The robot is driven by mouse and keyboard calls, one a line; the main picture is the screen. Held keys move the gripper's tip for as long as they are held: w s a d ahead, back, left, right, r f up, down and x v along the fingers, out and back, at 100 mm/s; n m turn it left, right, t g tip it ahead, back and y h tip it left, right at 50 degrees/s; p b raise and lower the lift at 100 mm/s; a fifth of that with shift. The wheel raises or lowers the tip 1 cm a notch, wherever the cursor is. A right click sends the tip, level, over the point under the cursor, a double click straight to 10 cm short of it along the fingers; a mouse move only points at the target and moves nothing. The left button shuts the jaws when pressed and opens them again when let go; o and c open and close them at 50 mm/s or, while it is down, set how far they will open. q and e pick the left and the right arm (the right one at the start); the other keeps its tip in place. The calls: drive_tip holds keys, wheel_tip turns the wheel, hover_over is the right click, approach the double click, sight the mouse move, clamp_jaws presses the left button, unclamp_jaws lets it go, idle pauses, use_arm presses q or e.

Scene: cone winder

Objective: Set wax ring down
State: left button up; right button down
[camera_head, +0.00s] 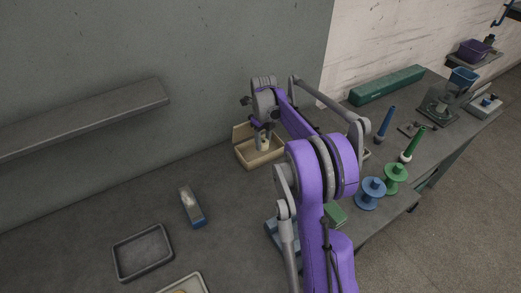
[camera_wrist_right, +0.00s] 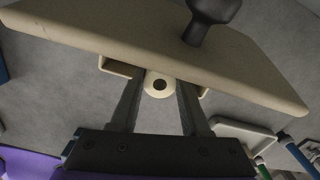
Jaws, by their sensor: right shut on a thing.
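The wax ring (camera_wrist_right: 160,84) is a small cream round piece with a dark hole in its middle. In the right wrist view it sits between the two fingertips of my right gripper (camera_wrist_right: 160,92), which is shut on it. A tan wooden holder (camera_wrist_right: 110,40) with a dark knob fills the top of that view, close to the ring; whether they touch I cannot tell. In the head view my right gripper (camera_head: 264,138) is at the tan holder (camera_head: 246,159) by the back wall, partly hidden by my purple arm. My left gripper is not in view.
Blue (camera_head: 369,195) and green (camera_head: 395,180) spools stand right of my arm, with blue (camera_head: 386,123) and green (camera_head: 413,144) cones behind. A long green box (camera_head: 387,85) lies by the wall. A dark tray (camera_head: 142,253) lies at left.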

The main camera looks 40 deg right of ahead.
sight(263, 150)
drive_tip(key=shift+w+f, duration=0.15)
drive_tip(key=shift+f, duration=2.5)
drive_tip(key=shift+f, duration=0.1)
drive_tip(key=shift+f, duration=0.15)
drive_tip(key=shift+c, duration=1.9)
unclamp_jaws()
